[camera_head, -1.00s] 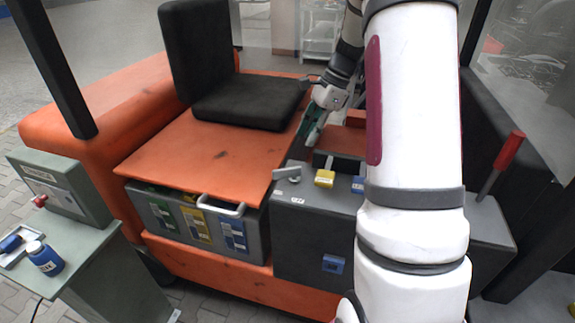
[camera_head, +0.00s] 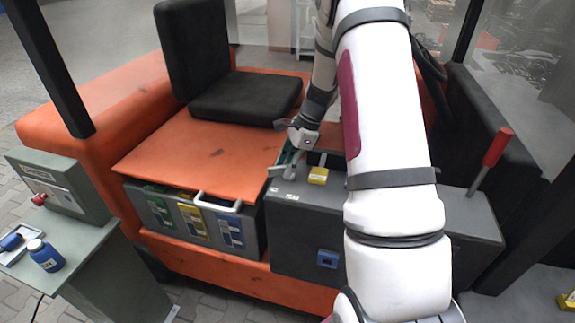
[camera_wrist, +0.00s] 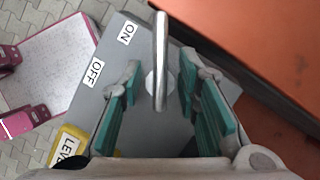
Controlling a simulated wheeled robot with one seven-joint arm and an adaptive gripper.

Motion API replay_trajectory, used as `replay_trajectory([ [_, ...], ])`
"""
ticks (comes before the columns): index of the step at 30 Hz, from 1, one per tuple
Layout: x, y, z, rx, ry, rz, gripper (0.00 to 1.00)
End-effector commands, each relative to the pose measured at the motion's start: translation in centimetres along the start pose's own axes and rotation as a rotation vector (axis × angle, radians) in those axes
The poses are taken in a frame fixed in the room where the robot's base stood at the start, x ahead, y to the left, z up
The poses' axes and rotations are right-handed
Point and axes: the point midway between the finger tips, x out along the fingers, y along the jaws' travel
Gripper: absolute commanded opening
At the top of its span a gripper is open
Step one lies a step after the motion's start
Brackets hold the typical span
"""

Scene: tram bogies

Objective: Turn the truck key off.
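The truck key is a grey metal handle (camera_wrist: 160,60) on top of the dark grey console (camera_head: 300,215). In the wrist view it stands between my finger pads, with a gap on each side. An ON label (camera_wrist: 127,33) and an OFF label (camera_wrist: 92,73) lie left of it; the handle's far end is nearer the ON label. My gripper (camera_wrist: 158,95) has teal pads and is open around the key. In the head view my gripper (camera_head: 289,160) is low over the console's left end and partly covers the key.
A yellow block (camera_head: 318,176) sits right of the key, close to my gripper. A red-handled lever (camera_head: 495,148) stands at the right. The orange truck deck (camera_head: 200,150) and black seat (camera_head: 245,98) are left and behind. A side cabinet (camera_head: 100,265) stands at the left.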

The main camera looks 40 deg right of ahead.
Motion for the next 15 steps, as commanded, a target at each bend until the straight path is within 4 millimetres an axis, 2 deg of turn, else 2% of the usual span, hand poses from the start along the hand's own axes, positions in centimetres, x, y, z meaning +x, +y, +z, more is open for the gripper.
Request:
replay_trajectory([
  [2, -0.01, 0.00, 0.00, 0.000, 0.000, 0.000, 0.30],
  [6, -0.02, 0.00, 0.00, 0.000, 0.000, 0.000, 0.00],
  [15, -0.03, -0.01, -0.02, -0.007, 0.000, 0.003, 0.00],
])
